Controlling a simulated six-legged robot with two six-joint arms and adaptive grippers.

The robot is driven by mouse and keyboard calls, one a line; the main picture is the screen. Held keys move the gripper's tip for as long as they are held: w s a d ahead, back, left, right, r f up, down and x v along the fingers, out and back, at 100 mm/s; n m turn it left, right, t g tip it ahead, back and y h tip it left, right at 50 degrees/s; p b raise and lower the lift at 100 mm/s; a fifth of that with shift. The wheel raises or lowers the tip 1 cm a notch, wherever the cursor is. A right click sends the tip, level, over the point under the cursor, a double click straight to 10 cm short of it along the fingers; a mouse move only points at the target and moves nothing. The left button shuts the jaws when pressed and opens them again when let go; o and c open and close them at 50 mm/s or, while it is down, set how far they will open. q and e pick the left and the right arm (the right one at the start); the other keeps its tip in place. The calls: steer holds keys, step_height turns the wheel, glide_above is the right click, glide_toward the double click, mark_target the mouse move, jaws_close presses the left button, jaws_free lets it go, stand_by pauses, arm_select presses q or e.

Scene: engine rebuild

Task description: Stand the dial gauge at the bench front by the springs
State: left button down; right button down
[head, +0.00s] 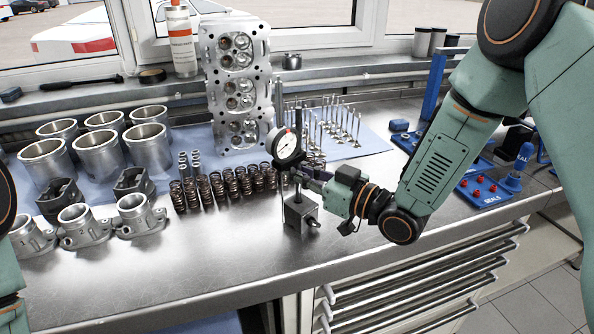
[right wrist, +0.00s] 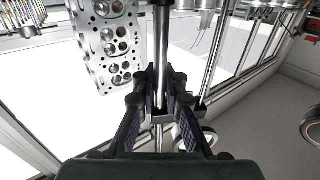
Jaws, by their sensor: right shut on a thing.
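The dial gauge (head: 287,145) is upright, with a white round dial on a post above a dark block base (head: 300,213). My right gripper (head: 294,174) is shut on its post, below the dial. In the right wrist view, the fingers (right wrist: 160,103) close around the steel post (right wrist: 162,50). The base is at the bench front, just right of and nearer than the row of copper-coloured springs (head: 230,185); I cannot tell whether it touches the bench top. My left arm shows at the left edge, but its gripper is out of frame.
Several metal cylinders (head: 97,152) and flanged housings (head: 138,216) stand at the left. A cylinder head (head: 238,85) stands at the back, with upright valves (head: 335,120) right of it. A blue seals tray (head: 480,192) is at the right. Bare bench (head: 215,250) lies front and centre.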

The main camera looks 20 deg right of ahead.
steer(key=c, duration=1.6)
jaws_free()
steer(key=shift+w+a+r, duration=0.1)
steer(key=shift+a, duration=0.05)
steer(key=shift+o, duration=1.3)
steer(key=shift+f, duration=0.25)
steer(key=shift+s+d+r, duration=0.1)
steer(key=shift+s+d, duration=0.2)
steer(key=shift+s, duration=0.1)
steer(key=v, duration=0.4)
steer(key=shift+d+r, duration=0.1)
steer(key=v, duration=0.7)
